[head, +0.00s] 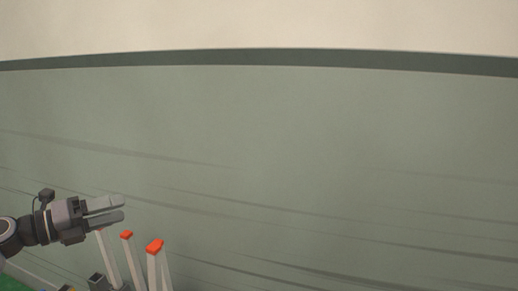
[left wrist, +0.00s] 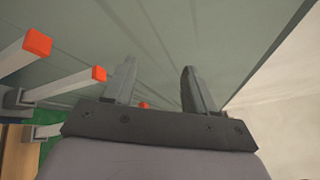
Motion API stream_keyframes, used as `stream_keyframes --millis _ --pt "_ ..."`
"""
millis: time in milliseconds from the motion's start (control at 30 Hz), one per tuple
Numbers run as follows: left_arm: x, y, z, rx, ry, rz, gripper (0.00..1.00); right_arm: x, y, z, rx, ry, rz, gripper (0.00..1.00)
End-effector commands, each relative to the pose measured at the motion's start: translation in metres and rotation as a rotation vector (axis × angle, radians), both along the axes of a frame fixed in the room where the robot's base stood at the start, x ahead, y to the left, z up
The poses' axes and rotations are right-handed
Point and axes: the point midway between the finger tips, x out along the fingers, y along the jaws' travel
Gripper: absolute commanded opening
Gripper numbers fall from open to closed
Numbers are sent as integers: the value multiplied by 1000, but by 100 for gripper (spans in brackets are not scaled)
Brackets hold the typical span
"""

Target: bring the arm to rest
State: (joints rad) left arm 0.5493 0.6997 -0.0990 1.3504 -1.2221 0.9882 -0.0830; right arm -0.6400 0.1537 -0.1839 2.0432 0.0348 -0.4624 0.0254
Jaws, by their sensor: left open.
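My left gripper (head: 122,209) comes in from the left edge at the lower left of the head view. Its two fingers point right and are apart with nothing between them. In the left wrist view my left gripper (left wrist: 157,88) shows both fingers spread and empty, with the grey-green wall beyond. My right gripper is in neither view.
White posts with red-orange tips (head: 155,246) stand just below and right of my left gripper. They also show at the left of the left wrist view (left wrist: 38,42). A grey-green wall (head: 300,150) fills most of the head view. A green surface shows at the lower left corner.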

Motion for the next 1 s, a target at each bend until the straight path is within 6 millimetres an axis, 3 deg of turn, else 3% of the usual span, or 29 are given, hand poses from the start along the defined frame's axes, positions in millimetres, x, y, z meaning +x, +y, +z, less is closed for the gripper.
stream_keyframes --millis 100,233,333,467,633,867,1000 --pt "18 20 40 -245 -57 139 56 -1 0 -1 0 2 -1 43" --pt "34 54 72 -518 -75 299 56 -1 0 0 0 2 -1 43" --pt "43 87 85 -726 -60 427 56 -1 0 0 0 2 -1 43" --pt "51 131 85 -988 1 598 56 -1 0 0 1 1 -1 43" --pt "56 176 60 -1278 134 806 56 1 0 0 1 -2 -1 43" --pt "53 204 8 -1550 362 1038 56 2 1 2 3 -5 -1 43" --pt "43 160 -56 -1533 502 1055 56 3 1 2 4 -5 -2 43"
